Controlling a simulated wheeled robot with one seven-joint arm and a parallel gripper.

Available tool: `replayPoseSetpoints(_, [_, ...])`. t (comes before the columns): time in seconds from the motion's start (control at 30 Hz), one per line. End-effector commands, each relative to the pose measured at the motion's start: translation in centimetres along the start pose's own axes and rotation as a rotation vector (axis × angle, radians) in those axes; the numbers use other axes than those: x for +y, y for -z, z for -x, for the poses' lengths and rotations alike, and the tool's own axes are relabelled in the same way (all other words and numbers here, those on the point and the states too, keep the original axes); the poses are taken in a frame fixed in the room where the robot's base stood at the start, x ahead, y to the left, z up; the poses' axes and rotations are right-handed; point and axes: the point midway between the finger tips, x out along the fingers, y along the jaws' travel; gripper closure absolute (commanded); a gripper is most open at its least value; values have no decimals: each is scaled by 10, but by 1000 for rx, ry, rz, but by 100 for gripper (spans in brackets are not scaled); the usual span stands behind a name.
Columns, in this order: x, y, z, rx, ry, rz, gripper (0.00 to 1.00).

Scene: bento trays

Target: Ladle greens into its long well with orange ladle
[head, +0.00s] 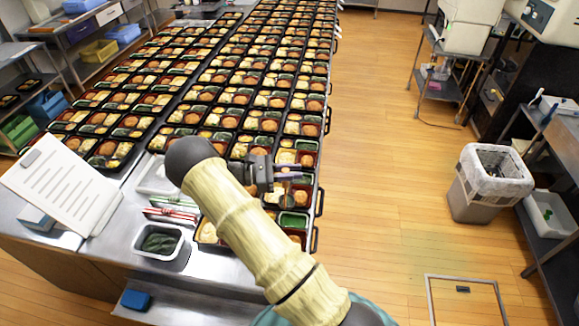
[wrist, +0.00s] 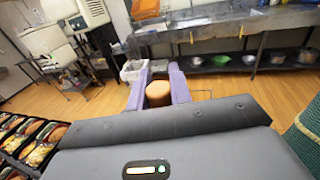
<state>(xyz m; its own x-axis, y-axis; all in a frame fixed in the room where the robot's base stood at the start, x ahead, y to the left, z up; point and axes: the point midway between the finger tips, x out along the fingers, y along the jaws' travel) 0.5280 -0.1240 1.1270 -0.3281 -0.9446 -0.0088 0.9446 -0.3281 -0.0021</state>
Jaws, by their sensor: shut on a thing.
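My gripper (head: 288,174) is over the front trays of the right-hand row in the head view, its arm crossing from below. In the wrist view its purple fingers (wrist: 158,84) are shut on the orange ladle (wrist: 158,96), seen end-on as a short orange-brown cylinder. The ladle's bowl cannot be made out in either view. The greens (head: 160,241) lie dark green in a white tub (head: 144,252) at the table's front left of my arm. A green-coloured well (head: 293,220) shows in a front tray, right of my arm; my arm hides part of that tray.
Filled bento trays (head: 238,97) run in long rows down the steel table. Red-and-white sticks (head: 170,214) lie behind the tub. A sheet of text (head: 62,185) stands at left. A lined waste bin (head: 487,180) stands on the open wooden floor at right.

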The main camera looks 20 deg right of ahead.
Motion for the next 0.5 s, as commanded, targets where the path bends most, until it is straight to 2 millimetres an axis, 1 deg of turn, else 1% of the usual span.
replayPoseSetpoints(0.27, [0,1,0,-1,-3,0,100])
replayPoseSetpoints(0.5, [0,14,-1,-2,-3,0,100])
